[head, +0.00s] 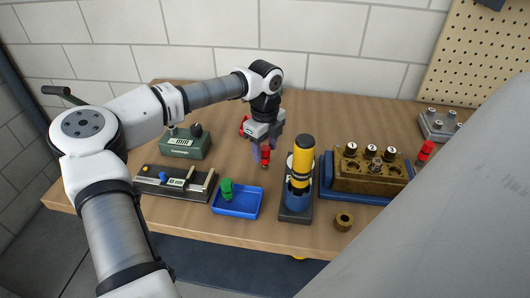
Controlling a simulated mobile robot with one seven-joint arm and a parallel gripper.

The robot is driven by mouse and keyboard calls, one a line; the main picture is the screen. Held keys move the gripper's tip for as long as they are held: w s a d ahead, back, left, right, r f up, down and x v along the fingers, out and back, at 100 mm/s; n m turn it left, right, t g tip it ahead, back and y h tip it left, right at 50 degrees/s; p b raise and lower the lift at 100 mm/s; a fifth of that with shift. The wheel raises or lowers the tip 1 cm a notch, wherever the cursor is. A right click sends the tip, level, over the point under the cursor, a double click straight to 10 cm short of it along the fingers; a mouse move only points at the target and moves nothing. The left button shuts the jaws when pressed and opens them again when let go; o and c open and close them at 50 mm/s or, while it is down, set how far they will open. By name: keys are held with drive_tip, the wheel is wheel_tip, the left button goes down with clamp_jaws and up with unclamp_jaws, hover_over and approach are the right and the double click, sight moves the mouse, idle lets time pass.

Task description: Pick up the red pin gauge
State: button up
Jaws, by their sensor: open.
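A small red upright piece (265,157), which looks like the red pin gauge, stands on the wooden table just left of centre. My gripper (267,148) points down over it with its fingers apart, one on either side of the red piece as seen here. I cannot tell whether either finger touches it. Its upper part is partly hidden by the gripper. Another red piece (243,125) shows just left of the gripper body, partly hidden. A third red cylinder (425,151) is at the right, beside the brass block.
A blue tray (252,207) holding a green piece (227,188) is in front. A green instrument box (184,146) stands left. The brass block (371,180) is right. The table behind is clear.

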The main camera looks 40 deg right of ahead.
sight(265, 148)
drive_tip(key=shift+f, duration=0.6)
drive_tip(key=c, duration=0.9)
drive_tip(key=shift+c, duration=0.2)
wheel_tip(265, 148, up, 20)
drive_tip(key=b, duration=0.3)
drive_tip(key=shift+b, duration=0.35)
